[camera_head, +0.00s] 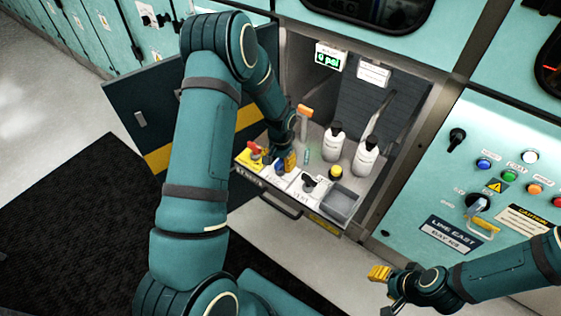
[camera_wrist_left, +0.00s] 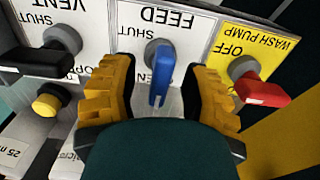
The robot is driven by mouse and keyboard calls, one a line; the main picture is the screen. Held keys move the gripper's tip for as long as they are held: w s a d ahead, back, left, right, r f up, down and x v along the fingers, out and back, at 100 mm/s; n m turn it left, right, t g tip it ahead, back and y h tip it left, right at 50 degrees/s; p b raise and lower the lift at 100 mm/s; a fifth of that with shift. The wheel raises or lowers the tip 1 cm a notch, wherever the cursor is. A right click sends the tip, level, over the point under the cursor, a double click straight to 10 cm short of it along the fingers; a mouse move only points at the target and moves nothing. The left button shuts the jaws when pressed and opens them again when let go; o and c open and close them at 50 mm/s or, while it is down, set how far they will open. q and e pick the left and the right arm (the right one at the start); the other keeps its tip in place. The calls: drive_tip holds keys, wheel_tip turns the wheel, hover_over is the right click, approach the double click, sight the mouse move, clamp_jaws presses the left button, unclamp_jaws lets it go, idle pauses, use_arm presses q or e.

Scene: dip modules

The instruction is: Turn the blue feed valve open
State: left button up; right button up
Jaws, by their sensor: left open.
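The blue feed valve handle (camera_wrist_left: 159,78) sits on a round grey hub under the upside-down FEED label in the left wrist view. Its lever points down the picture and partly covers a label showing "EN"; SHUT is printed up and left of it. My left gripper (camera_wrist_left: 160,95) is open, with one yellow finger on each side of the lever and visible gaps between. In the head view my left gripper (camera_head: 287,161) is low over the panel and largely hides this valve. My right gripper (camera_head: 382,288) is at the lower right, away from the panel; its opening is unclear.
A red wash pump handle (camera_wrist_left: 262,91) and a black vent handle (camera_wrist_left: 45,55) flank the valve. A yellow-capped knob (camera_wrist_left: 47,103) is beside the vent. White bottles (camera_head: 332,144), an orange-topped handle (camera_head: 304,112) and a grey bin (camera_head: 342,203) stand close by.

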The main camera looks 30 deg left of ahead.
sight(280, 160)
use_arm(q)
wheel_tip(280, 160, up, 12)
idle(0.6)
drive_tip(key=s+d+f+h, duration=0.1)
drive_tip(key=s+d+f, duration=0.1)
drive_tip(key=d+f, duration=0.1)
drive_tip(key=s+d+f, duration=0.1)
drive_tip(key=d+f, duration=0.2)
drive_tip(key=d, duration=0.2)
drive_tip(key=s+d+f+h, duration=0.1)
drive_tip(key=s+d+f, duration=0.1)
drive_tip(key=d+f, duration=0.2)
drive_tip(key=shift+s+d+t+h, duration=0.1)
drive_tip(key=shift+s+t+h, duration=0.2)
drive_tip(key=shift+s, duration=0.05)
drive_tip(key=s+d+f+n+t+h, duration=0.1)
drive_tip(key=s+d+f, duration=0.4)
drive_tip(key=s+d, duration=0.5)
drive_tip(key=shift+s+n, duration=0.7)
drive_tip(key=shift+s, duration=0.05)
